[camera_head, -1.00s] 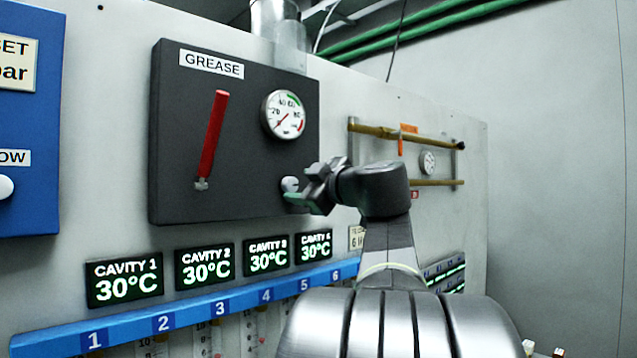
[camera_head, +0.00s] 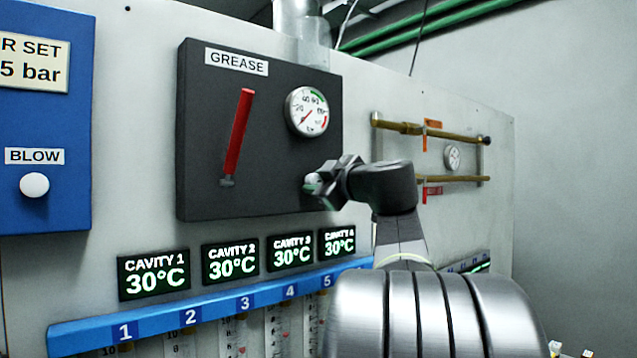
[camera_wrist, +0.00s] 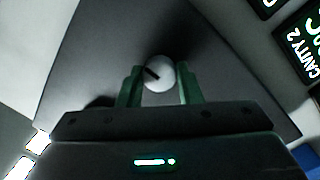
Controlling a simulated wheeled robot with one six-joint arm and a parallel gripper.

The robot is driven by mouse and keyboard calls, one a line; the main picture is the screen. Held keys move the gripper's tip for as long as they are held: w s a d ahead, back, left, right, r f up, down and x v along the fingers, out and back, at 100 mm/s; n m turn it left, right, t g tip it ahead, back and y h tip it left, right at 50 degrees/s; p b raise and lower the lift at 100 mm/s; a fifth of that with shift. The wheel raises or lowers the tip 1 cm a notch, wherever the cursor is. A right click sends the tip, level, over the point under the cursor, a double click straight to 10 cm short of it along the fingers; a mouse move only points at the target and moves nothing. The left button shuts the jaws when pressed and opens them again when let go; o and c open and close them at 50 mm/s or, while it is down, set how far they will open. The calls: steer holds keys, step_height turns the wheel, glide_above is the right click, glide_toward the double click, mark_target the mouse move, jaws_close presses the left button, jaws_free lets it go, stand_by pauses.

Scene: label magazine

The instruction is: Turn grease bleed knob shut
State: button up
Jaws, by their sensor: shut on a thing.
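The grease bleed knob (camera_head: 312,184) is a small pale round knob low on the right of the dark GREASE panel (camera_head: 205,150). In the wrist view the knob (camera_wrist: 160,73) is a whitish disc with a dark line across its upper left part. My gripper (camera_head: 318,185) is at the panel, its green-tipped fingers around the knob. In the wrist view my gripper (camera_wrist: 158,80) has one finger on each side of the knob and is shut on it. The knob's sides are partly hidden by the fingers.
A red lever (camera_head: 239,132) and a round gauge (camera_head: 307,111) are on the same panel. Cavity displays (camera_head: 232,263) and a blue numbered rail (camera_head: 85,335) lie below. A blue box with a white BLOW button (camera_head: 34,185) is at left. Brass pipes (camera_head: 440,132) are at right.

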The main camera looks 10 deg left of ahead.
steer(key=n+p, duration=0.1)
steer(key=n, duration=0.2)
steer(key=shift+n, duration=0.4)
steer(key=n, duration=0.4)
steer(key=shift+f+n+y, duration=0.2)
steer(key=shift+n+y, duration=0.1)
steer(key=shift+n, duration=0.1)
steer(key=shift+w+n+g+y+b, duration=0.25)
steer(key=shift+n+b, duration=0.6)
steer(key=shift+n, duration=1.75)
steer(key=shift+s+n+g+y+b, duration=0.15)
steer(key=shift+n+y+b, duration=0.45)
steer(key=shift+n, duration=2)
steer(key=shift+h, duration=0.25)
steer(key=o, duration=1)
